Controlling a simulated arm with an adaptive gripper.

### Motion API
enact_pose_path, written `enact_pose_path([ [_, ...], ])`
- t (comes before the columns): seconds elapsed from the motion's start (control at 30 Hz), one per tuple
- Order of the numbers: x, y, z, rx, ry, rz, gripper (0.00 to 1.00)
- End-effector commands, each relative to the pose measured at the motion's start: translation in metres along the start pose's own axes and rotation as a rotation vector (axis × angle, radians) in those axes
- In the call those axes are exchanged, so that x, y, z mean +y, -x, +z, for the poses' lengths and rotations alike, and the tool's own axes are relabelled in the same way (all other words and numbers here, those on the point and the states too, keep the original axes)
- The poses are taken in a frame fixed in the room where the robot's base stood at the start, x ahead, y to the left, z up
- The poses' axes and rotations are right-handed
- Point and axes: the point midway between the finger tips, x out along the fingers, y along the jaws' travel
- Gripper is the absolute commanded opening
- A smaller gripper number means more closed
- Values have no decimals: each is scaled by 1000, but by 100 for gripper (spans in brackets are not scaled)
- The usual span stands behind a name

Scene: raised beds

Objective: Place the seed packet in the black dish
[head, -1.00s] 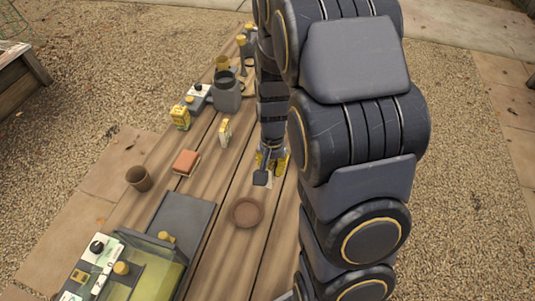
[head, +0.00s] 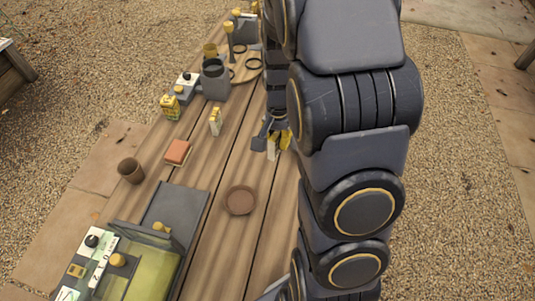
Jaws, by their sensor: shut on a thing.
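My gripper (head: 272,142) is low over the right part of the plank table, partly hidden by my own arm. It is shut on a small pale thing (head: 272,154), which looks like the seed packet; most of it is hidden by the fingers. I cannot make out a black dish for certain. A round brown dish (head: 240,200) lies empty on the planks, nearer than my gripper and to its left. Two dark rings (head: 253,64) lie on a round wooden board at the far end.
A grey tray (head: 180,210) and a green-lidded box (head: 140,265) are at front left.

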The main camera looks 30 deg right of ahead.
Motion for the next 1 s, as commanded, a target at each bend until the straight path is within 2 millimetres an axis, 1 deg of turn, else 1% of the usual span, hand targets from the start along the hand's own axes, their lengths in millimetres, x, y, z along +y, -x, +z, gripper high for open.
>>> enact_pose_path([
  [0.03,2,-2,-19,0,-64,2,0],
  [0.1,4,-1,-44,2,-152,1,0],
  [0.2,10,-1,-77,2,-269,1,0],
  [0.3,17,-1,-104,0,-367,1,0],
  [0.43,25,-1,-128,-3,-458,-1,0],
  [0.5,28,-1,-136,-3,-489,-2,0],
  [0.6,30,-2,-142,-6,-513,-2,0],
  [0.77,31,-6,-143,-7,-520,-1,0],
  [1.0,31,-24,-142,-8,-518,0,0],
])
